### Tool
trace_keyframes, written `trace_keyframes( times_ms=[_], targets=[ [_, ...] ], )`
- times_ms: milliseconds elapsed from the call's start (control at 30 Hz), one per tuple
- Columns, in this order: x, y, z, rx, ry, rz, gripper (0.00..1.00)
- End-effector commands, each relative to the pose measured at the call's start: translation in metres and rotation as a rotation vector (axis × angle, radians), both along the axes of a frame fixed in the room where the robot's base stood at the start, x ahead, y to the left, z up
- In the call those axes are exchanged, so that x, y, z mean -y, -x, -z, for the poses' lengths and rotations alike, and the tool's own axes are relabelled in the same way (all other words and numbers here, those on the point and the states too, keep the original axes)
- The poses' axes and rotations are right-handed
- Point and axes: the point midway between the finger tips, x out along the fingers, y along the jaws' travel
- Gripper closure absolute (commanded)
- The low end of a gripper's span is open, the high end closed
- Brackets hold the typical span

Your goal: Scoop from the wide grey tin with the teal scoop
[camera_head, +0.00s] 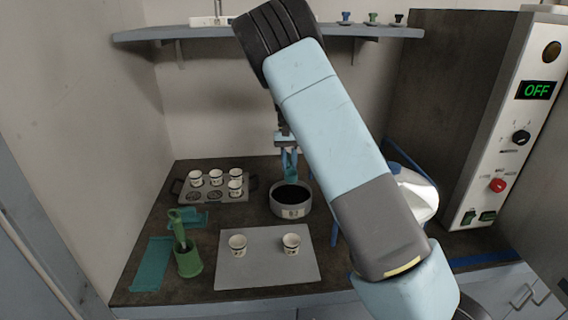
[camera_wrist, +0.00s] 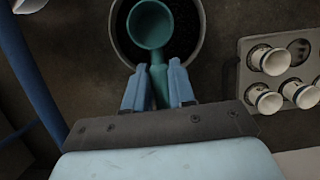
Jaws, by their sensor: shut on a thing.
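The wide grey tin (camera_head: 293,211) stands on the dark bench and holds dark material. In the wrist view the tin's rim (camera_wrist: 198,45) rings the dark contents at the top. My gripper (camera_head: 289,160) is above the tin, with blue fingers that also show in the wrist view (camera_wrist: 158,82). It is shut on the handle of the teal scoop (camera_wrist: 150,26). The scoop's round cup appears over the tin's opening and looks empty from above. In the head view the scoop (camera_head: 291,173) is small and partly hidden by the fingers. I cannot tell whether the scoop touches the contents.
A rack (camera_head: 214,190) with several white cups stands left of the tin. Two cups stand on a grey mat (camera_head: 268,270) in front. A green holder (camera_head: 188,262) and teal trays (camera_head: 153,264) are at the left. A machine showing OFF (camera_head: 490,120) stands at the right.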

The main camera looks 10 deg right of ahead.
Motion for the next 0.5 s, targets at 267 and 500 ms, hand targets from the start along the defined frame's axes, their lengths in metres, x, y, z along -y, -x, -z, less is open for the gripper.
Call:
trace_keyframes(
  times_ms=[267,500],
  targets=[
    [-0.0008,0.0049,-0.0041,0.198,-0.002,-0.002,1.00],
    [-0.0009,0.0074,-0.0070,0.383,-0.003,-0.001,1.00]
  ],
)
